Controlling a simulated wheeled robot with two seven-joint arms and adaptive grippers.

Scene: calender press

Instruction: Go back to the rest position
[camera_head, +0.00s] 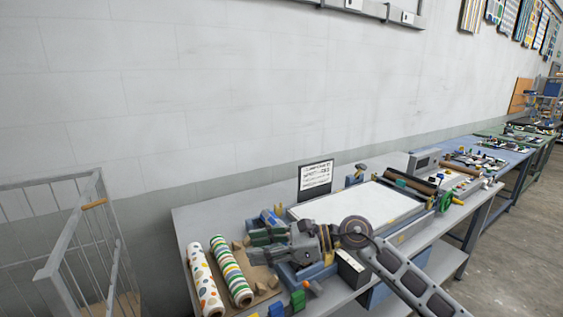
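My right arm comes in from the lower right and bends at a round dark joint over the bench (192,225). My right gripper (270,246) points left over the near left part of the bench, close to blue and green blocks. Its fingers blend with the parts behind them, so I cannot tell whether it is open or shut, or whether it touches anything. My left gripper is not in view.
Two patterned rolls, one spotted (205,279) and one striped (232,272), lie left of my gripper. The press with a white bed (345,206) and green handwheel (446,201) is behind my arm. A metal cage (75,240) stands left; open floor (515,245) lies right.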

